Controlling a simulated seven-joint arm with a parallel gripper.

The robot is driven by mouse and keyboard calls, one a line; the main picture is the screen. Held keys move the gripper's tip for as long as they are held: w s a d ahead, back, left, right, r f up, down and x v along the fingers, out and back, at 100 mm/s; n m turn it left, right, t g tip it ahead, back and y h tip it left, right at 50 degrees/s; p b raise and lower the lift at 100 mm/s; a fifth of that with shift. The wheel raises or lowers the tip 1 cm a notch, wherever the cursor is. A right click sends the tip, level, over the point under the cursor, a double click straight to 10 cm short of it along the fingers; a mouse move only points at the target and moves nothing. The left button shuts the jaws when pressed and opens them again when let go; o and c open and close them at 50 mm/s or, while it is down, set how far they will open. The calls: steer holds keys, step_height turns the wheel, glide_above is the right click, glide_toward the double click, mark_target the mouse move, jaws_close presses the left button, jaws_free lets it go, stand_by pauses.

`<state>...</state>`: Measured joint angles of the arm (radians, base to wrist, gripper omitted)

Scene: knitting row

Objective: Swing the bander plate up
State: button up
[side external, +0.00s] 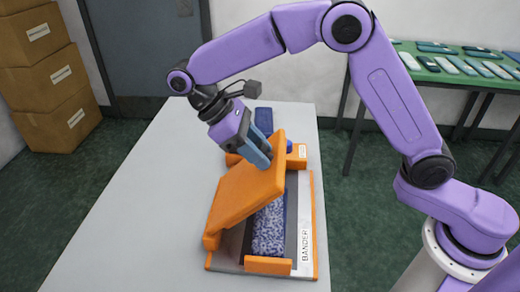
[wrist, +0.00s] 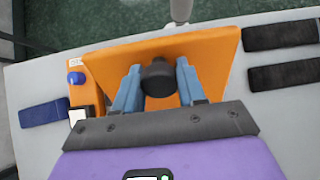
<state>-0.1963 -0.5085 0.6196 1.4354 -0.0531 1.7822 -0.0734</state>
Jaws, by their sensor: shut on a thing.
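The bander is an orange machine on a grey base plate (side external: 305,225) labelled BANDER, standing on the light grey table. Its orange bander plate (side external: 240,198) is tilted up at an angle above the base. A blue patterned knitted piece (side external: 269,230) lies on the base, partly beneath the raised plate. My gripper (side external: 264,158) is at the upper end of the plate. In the wrist view my gripper (wrist: 158,88) has its two blue fingers either side of a dark round knob (wrist: 158,78) on the orange plate (wrist: 200,48), and is shut on it.
A blue knob (wrist: 76,78) sits on the machine's orange end block (side external: 297,155). Dark folded strips (wrist: 280,34) lie on the table beside the machine. Cardboard boxes (side external: 45,80) stand at the left, and a green table (side external: 450,72) with several flat items stands behind. The table's left side is clear.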

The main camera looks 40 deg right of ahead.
steer(key=shift+w+a, duration=0.1)
steer(key=shift+w+a+r+g+h, duration=0.6)
steer(key=shift+w+a+r, duration=0.1)
steer(key=shift+w+a, duration=0.3)
steer(key=shift+w+a+r+t+y, duration=0.2)
steer(key=shift+w+a+t+y, duration=0.15)
steer(key=shift+w+a, duration=0.25)
steer(key=shift+w+a+r+t+y, duration=0.2)
steer(key=shift+w+a+t+y, duration=0.15)
steer(key=shift+w+a, duration=0.25)
